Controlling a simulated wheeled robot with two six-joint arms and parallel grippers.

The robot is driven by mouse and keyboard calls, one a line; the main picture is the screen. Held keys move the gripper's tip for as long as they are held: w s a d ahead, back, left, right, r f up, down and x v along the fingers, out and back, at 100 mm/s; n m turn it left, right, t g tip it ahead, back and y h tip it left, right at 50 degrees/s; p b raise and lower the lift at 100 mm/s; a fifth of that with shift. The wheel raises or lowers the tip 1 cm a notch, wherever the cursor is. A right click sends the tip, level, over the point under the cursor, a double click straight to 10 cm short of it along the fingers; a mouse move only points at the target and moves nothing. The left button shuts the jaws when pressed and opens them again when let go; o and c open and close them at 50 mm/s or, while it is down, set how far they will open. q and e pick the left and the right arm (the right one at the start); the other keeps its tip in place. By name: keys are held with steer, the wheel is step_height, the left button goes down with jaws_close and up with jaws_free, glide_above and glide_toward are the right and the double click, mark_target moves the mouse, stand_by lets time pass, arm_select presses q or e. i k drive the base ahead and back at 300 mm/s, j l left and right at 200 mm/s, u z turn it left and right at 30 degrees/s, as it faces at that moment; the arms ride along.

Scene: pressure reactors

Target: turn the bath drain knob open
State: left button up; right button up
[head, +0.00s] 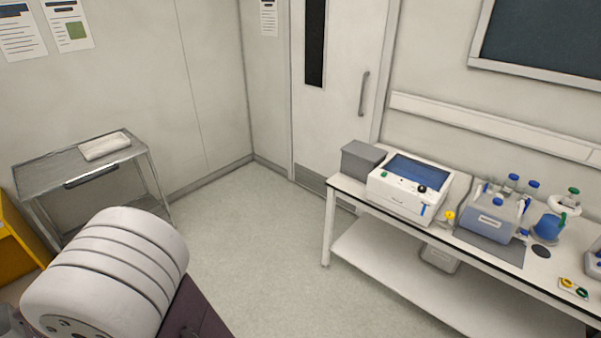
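A white bath-like box (398,196) with a blue window in its lid stands on the left part of the white bench. Its front has a green knob (384,175), a black knob (422,188) and a blue upright piece (422,210). A small yellow knob-like part (449,216) sits just right of the box, low by the bench top. No label is readable, so I cannot tell for sure which part is the drain knob or how it is turned. Neither of my grippers is in view.
The bench (345,192) also holds a grey box (362,159), a blue-grey container with blue-capped bottles (487,222) and a blue flask (548,226). A metal cart (45,172) stands left. A large white ribbed cylinder fills the lower left. The floor (255,240) between is clear.

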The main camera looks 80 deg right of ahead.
mark_target(449, 215)
steer(key=j+z, duration=0.1)
steer(key=z, duration=2.8)
steer(key=j+z, duration=0.2)
steer(key=z, duration=0.7)
